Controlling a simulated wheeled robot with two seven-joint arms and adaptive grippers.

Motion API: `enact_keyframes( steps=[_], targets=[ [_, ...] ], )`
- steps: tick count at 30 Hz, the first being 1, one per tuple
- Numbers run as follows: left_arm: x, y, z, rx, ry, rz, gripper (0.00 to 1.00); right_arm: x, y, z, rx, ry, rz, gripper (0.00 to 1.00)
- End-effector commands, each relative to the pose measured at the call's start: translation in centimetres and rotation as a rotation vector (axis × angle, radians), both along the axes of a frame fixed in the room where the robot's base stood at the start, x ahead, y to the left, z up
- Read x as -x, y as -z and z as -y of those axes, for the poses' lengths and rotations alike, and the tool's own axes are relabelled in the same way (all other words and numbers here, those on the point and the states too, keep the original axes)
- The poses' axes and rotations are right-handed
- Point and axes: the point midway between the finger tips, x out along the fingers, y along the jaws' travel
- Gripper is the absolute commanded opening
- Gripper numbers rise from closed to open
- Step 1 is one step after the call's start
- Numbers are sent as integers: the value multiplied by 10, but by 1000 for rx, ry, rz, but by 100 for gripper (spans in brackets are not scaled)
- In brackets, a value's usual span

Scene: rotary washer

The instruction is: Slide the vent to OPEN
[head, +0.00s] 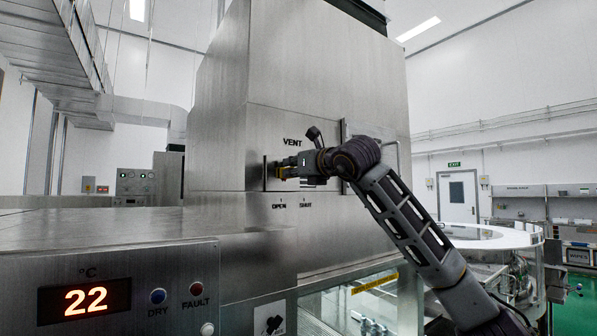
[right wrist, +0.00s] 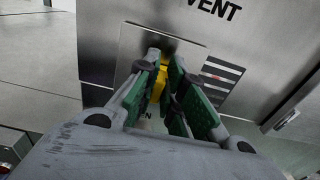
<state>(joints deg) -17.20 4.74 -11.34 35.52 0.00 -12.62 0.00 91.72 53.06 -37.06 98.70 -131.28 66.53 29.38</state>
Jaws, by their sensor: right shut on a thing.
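The vent is a flat metal slide plate (right wrist: 128,68) with a yellow handle (right wrist: 158,84), under the VENT lettering (head: 292,142) on the steel housing. My right gripper (head: 280,172) is shut on the yellow handle; its green-padded fingers (right wrist: 163,70) stand on either side of it in the right wrist view. In the head view the fingertips are above the OPEN label (head: 279,206), left of the SHUT label (head: 305,206). Dark slots with red marks (right wrist: 222,78) show uncovered right of the handle. The gripper hides part of the vent in the head view. My left gripper is not in view.
A steel top (head: 120,228) with a panel reading 22 (head: 84,298) fills the lower left. A bracket-like handle (head: 398,160) stands on the housing right of my gripper. A round steel table (head: 480,237) is at the right.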

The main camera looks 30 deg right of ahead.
Motion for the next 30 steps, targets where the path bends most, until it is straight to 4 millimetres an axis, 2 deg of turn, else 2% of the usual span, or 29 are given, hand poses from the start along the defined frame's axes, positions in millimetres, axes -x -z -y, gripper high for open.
enact_keyframes(
  steps=[8,9,14,30],
  targets=[
    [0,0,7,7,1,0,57,0,1,-4,0,-5,-2,0],
    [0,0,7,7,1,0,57,0,1,-4,0,-5,-2,12],
    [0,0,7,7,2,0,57,0,1,-4,0,-5,-2,32],
    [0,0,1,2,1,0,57,7,1,-1,0,-2,-2,32]
  ],
)
